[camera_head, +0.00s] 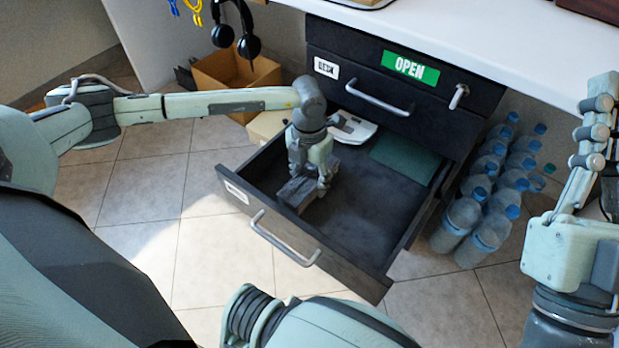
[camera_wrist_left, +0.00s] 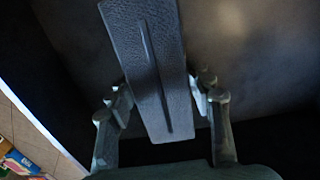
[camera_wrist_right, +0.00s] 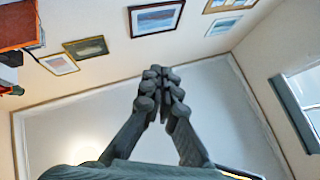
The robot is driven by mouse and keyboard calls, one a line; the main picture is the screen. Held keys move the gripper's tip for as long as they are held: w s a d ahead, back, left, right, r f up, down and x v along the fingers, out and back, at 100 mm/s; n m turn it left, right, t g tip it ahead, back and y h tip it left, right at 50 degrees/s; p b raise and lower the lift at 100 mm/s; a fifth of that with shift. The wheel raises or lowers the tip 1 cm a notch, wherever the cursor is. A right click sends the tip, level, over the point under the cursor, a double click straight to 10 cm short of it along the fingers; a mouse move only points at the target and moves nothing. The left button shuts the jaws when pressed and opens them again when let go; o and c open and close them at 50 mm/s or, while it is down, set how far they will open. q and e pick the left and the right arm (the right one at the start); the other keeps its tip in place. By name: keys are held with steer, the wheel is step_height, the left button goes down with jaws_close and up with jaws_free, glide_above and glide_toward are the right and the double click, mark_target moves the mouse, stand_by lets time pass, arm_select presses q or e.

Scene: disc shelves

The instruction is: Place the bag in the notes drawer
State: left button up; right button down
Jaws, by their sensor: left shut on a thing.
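The bag (camera_wrist_left: 150,60), a dark grey, flat, oblong thing with a seam down its middle, is between the fingers of my left gripper (camera_wrist_left: 165,95). In the head view my left gripper (camera_head: 312,183) points down inside the open lower drawer (camera_head: 350,222), shut on the bag (camera_head: 296,190) near the drawer's left side. Whether the bag touches the drawer floor I cannot tell. The label on the drawer's front is too small to read. My right gripper (camera_wrist_right: 163,92) is raised at the far right, away from the drawer, its fingers together and empty.
A white device (camera_head: 352,128) and a dark green folder (camera_head: 405,158) lie at the back of the drawer. The closed upper drawer (camera_head: 345,48) overhangs it. Several water bottles (camera_head: 465,215) stand at right. A cardboard box (camera_head: 235,75) and headphones (camera_head: 235,30) are at left.

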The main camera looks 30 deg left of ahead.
mark_target(309, 177)
arm_select(q)
steer(key=shift+f, duration=0.15)
steer(key=o, duration=1.4)
arm_select(e)
steer(key=shift+s+r, duration=0.1)
steer(key=shift+r, duration=0.05)
arm_select(q)
steer(key=shift+r, duration=0.4)
step_height(309, 177, up, 12)
steer(key=shift+f+p, duration=0.2)
steer(key=shift+p, duration=0.85)
arm_select(e)
steer(key=f+g, duration=0.1)
steer(key=w+a+f+g, duration=0.1)
steer(key=w+f+g, duration=0.1)
steer(key=f, duration=0.1)
steer(key=shift+a+h, duration=0.25)
steer(key=shift+h, duration=0.15)
